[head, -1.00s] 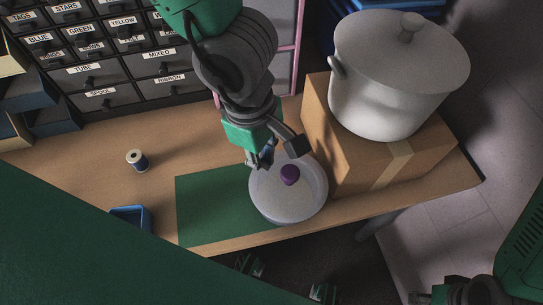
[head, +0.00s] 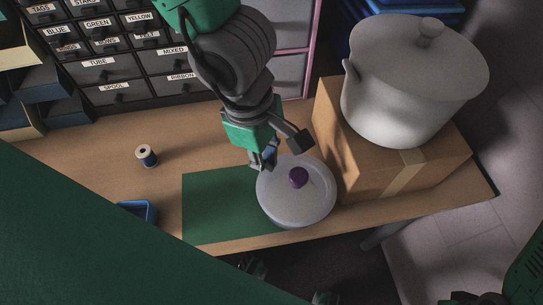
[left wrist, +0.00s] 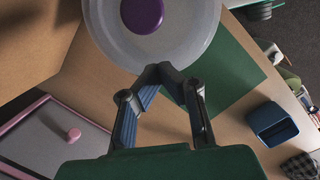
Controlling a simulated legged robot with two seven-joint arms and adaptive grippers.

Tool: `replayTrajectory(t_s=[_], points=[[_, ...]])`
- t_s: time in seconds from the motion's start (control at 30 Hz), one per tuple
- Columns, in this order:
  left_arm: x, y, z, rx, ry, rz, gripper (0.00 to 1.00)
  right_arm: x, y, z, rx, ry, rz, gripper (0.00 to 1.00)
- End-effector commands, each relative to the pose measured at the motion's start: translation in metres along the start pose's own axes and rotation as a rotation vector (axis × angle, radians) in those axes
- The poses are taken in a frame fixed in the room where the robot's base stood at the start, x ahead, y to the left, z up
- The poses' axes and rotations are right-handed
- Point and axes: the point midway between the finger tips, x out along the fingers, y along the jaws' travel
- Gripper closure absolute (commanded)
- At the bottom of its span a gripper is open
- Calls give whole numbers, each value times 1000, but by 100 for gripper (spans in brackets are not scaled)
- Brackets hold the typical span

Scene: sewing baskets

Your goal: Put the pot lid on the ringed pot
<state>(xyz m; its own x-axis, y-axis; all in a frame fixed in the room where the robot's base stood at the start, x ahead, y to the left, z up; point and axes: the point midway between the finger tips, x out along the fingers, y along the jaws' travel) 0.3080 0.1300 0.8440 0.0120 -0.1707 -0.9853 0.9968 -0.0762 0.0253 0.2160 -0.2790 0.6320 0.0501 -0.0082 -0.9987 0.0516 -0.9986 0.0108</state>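A pale round lid-like disc (head: 275,208) with a purple knob (head: 298,177) is over the right part of the green mat. In the left wrist view the disc (left wrist: 195,45) has a pale, see-through-looking rim. Whether anything is under it is hidden. My left gripper (head: 268,160) is at its far-left edge; in the left wrist view its blue-padded fingertips (left wrist: 161,70) come together beside the rim, with nothing seen between them. A large white pot (head: 398,105) stands on a cardboard box, with a white lid and knob (head: 430,27) on top. I see no clear ring marking.
The cardboard box (head: 355,180) stands right of the disc, close to it. A thread spool (head: 146,156) and a blue tray (head: 137,212) are to the left on the wooden table. Labelled drawers (head: 115,70) line the back. The green mat (head: 215,205) is clear on its left.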

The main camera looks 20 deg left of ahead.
Motion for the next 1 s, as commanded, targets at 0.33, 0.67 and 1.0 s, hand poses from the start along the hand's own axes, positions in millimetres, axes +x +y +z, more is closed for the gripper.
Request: replayTrajectory(t_s=[0.33, 0.67, 1.0], points=[[-1, -2, -6, -54, 1, 9, 100, 3, 0, 0, 0, 0, 0, 60], [-1, -2, -6, -53, 2, 8, 77, 3, 0, 0, 0, 0, 0, 60], [-6, -2, -5, -53, 0, 11, 77, 3, 0, 2, 0, 2, 0, 60]])
